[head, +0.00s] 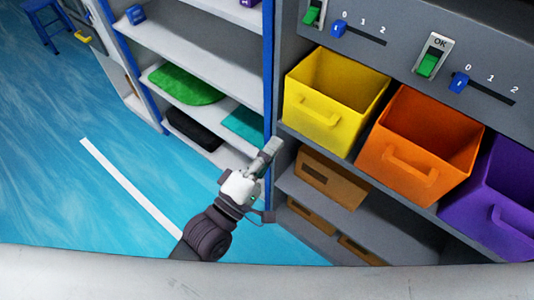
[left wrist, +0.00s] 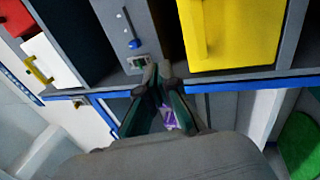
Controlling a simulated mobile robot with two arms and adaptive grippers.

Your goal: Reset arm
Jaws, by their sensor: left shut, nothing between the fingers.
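My left gripper (head: 270,149) is in the middle of the head view, with its arm coming up from the bottom. Its fingers are together with nothing between them. It appears in front of the blue-edged upright between the white shelves and the grey unit; I cannot tell whether it touches. In the left wrist view the gripper (left wrist: 157,72) points toward the grey unit, left of the yellow bin (left wrist: 228,35). My right gripper is in neither view.
Yellow (head: 332,100), orange (head: 415,145) and purple (head: 495,205) bins stand in the grey unit, below switches and sliders. Cardboard boxes (head: 325,178) sit lower. White shelves (head: 190,50) hold green, teal and black items. Blue floor (head: 70,190) is open at left.

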